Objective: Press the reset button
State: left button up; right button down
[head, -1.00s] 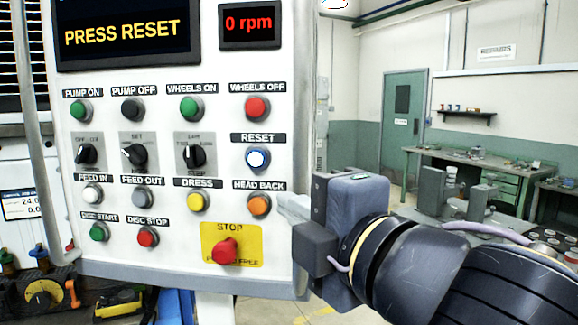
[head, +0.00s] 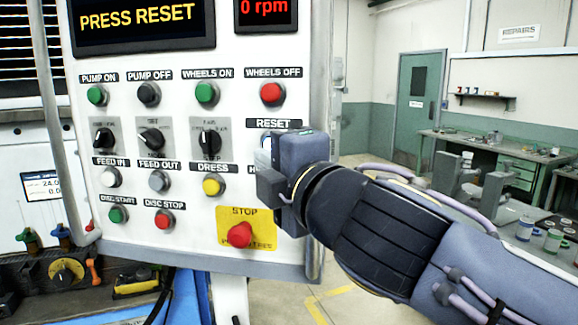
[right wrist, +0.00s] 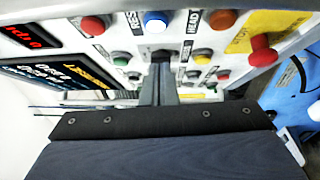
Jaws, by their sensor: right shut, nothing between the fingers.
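The reset button (right wrist: 156,21) is a blue-ringed round button on the white control panel (head: 120,240). In the head view only a pale sliver of it (head: 266,143) shows under the RESET label; my right gripper hides the rest. My right gripper (head: 274,165) is shut and empty in front of the panel's right side. In the right wrist view its closed fingers (right wrist: 161,62) point toward the panel, with the tips just below the reset button in the picture. I cannot tell whether they touch the panel. My left gripper is not in view.
The panel screen (head: 140,18) reads PRESS RESET, and the display beside it reads 0 rpm. Around the reset button are the red wheels-off button (head: 271,93), the yellow dress button (head: 213,185) and the red stop knob (head: 240,235). The head-back button is hidden in the head view.

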aim_at(264, 145)
jog(key=w, duration=0.2)
jog(key=w+d+p, duration=0.1)
jog(key=w, duration=0.1)
jog(key=shift+w+r+p, duration=0.15)
jog(key=shift+w+p, duration=0.05)
jog(key=shift+p, duration=0.1)
